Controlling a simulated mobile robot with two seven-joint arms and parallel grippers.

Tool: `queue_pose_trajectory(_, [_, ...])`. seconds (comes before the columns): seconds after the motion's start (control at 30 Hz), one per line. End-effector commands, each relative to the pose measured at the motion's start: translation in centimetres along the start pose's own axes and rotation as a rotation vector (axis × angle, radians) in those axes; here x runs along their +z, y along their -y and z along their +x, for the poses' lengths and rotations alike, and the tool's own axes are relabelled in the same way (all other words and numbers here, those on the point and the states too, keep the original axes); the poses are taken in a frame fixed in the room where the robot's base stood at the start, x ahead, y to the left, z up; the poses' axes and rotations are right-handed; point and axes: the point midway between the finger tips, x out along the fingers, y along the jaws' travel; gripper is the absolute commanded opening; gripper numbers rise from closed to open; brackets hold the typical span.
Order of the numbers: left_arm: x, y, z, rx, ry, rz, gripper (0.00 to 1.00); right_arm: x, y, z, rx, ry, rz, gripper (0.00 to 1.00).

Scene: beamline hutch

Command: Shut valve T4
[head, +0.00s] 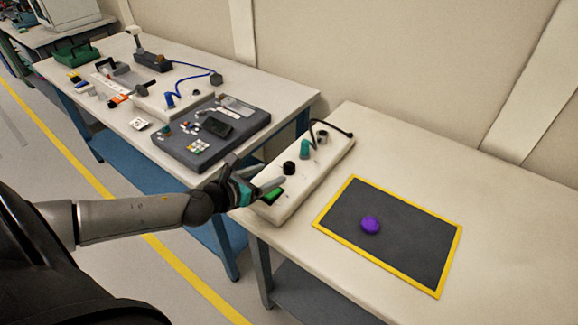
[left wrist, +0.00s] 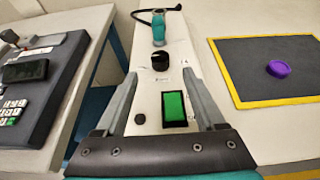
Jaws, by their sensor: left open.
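A long white panel box (head: 304,192) lies along the left edge of the right table. On it are a black round knob (head: 289,167), a teal fitting (head: 305,149) with a black cable, and a green lit rocker (head: 272,197). The left wrist view shows the knob (left wrist: 160,62), the green rocker (left wrist: 174,107) and the teal fitting (left wrist: 158,30) in a line. A small label by the knob is unreadable, so I cannot tell which part is T4. My left gripper (left wrist: 163,88) is open and empty above the panel's near end, its fingers either side of the rocker. My right gripper is out of view.
A black mat with a yellow border (head: 333,232) lies right of the panel, with a purple puck (head: 370,225) on it. A dark grey instrument case (head: 222,150) sits on the left table. A gap separates the tables. The right table's far right is clear.

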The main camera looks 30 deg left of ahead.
Motion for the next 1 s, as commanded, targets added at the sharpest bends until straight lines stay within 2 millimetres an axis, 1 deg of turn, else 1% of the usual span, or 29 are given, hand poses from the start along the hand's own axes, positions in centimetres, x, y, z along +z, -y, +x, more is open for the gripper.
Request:
queue_pose_trajectory(0.03, [0.0,0.0,0.6,0.002,0.003,0.000,0.71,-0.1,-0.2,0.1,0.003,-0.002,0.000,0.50])
queue_pose_trajectory(0.2, [0.1,0.0,2.3,0.001,0.003,0.000,0.71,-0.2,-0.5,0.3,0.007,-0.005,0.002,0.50])
queue_pose_trajectory(0.7, [0.0,0.0,8.0,0.001,0.002,-0.001,0.71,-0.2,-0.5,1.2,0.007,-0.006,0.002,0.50])
queue_pose_trajectory(0.83, [0.0,-0.1,9.1,0.002,0.001,-0.001,0.71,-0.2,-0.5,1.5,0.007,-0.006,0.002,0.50])
queue_pose_trajectory(1.0, [0.0,0.0,9.8,0.000,0.000,-0.001,0.71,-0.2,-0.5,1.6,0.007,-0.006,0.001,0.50])
